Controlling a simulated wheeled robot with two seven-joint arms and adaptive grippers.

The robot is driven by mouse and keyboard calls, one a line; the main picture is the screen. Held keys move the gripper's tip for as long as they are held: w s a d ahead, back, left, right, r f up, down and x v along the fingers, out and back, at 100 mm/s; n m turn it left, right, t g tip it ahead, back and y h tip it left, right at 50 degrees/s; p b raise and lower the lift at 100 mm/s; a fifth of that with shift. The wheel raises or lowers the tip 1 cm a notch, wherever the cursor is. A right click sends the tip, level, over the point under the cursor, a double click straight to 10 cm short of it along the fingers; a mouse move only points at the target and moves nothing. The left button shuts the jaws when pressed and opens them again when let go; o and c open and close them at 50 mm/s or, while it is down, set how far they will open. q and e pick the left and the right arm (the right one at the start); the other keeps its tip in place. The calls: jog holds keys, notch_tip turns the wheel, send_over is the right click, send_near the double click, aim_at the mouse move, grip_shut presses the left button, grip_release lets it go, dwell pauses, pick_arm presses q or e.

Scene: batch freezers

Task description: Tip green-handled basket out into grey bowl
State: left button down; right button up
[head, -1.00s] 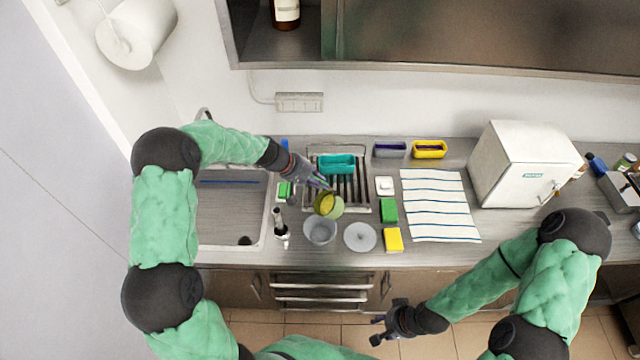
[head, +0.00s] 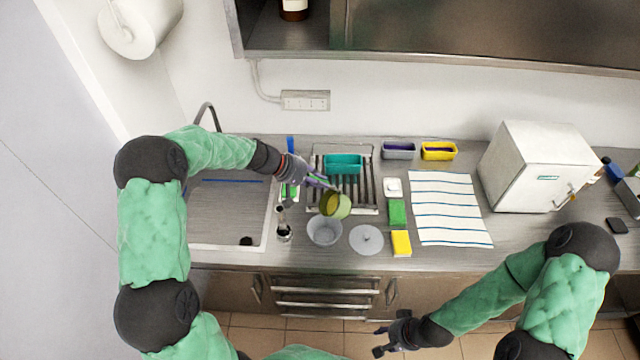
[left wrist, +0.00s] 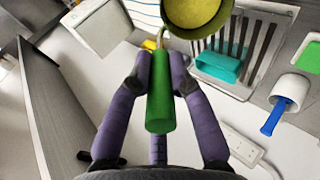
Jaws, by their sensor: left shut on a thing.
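My left gripper (head: 318,184) is shut on the green handle (left wrist: 160,95) of the basket. The basket's round olive-yellow bowl part (head: 335,204) hangs in the air, just behind and slightly right of the grey bowl (head: 324,232) in the head view. The basket seems tilted; its contents cannot be made out. It also shows at the top of the left wrist view (left wrist: 195,12). The grey bowl stands on the counter, and I cannot see anything in it. My right gripper (head: 380,341) is open and empty, in front of the counter.
A grey lid (head: 366,239) lies right of the bowl, and a dark-topped bottle-like item (head: 283,225) stands left of it. Behind is a rack (head: 360,207) with a teal container (head: 344,163). Green (head: 397,212) and yellow (head: 401,243) blocks lie to the right. The sink (head: 225,215) is left.

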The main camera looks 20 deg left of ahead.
pick_arm(q)
jog(key=s+a+f+t+h+b, duration=0.2)
jog(key=f+h+b, duration=0.3)
jog(key=b, duration=0.8)
jog(key=s+a+f+t+h+b, duration=0.2)
jog(key=a+f+t+h+b, duration=0.2)
jog(key=b, duration=1)
jog(key=shift+s+a+f+h+b, duration=0.3)
jog(key=shift+a+f+h, duration=0.35)
jog(key=shift+f, duration=1.15)
dwell(0.3)
jog(key=shift+a, duration=0.15)
dwell(0.5)
